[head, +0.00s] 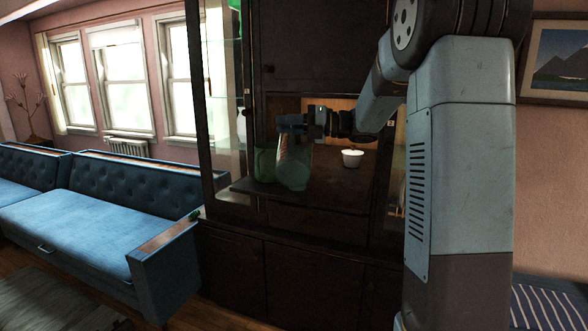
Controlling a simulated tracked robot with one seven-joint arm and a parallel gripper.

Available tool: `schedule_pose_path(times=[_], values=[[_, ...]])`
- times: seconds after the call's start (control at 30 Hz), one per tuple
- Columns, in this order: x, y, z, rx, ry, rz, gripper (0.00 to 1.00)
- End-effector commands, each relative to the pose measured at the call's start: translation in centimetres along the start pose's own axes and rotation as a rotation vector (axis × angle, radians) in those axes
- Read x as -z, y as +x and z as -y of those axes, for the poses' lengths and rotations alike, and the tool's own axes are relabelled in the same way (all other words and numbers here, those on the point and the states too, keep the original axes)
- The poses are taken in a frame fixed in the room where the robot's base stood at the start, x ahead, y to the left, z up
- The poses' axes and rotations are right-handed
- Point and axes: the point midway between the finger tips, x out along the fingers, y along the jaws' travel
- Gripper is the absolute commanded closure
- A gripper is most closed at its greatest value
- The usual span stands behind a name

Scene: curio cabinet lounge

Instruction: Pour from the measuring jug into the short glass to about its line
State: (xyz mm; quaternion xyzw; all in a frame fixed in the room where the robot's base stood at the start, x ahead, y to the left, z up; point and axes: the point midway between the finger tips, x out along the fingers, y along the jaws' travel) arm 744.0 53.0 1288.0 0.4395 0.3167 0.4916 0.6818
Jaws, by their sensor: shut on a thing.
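My gripper (291,124) reaches in from the right and is shut at the top of a translucent greenish vessel (294,172), which looks like the measuring jug. The jug is in front of the cabinet's fold-out shelf and looks slightly tilted. Whether its base touches the shelf I cannot tell. A green glass vessel (264,164), likely the short glass, stands on the shelf just left of the jug and is partly hidden by it. The glass's line and the liquid levels are too dark and small to make out.
A small white cup (352,158) stands on the dark shelf (325,198) right of the jug. The dark cabinet's glass-fronted side (222,110) stands left of the shelf. A blue sofa (90,205) is at the left. Some shelf between jug and cup is bare.

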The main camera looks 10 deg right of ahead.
Motion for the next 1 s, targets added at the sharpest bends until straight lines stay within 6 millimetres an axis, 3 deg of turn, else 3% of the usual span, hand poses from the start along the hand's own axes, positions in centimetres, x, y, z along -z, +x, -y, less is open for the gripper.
schedule_pose_path(times=[1.0], values=[[-0.67,0.0,-0.34,-0.001,0.038,0.0,1.0]])
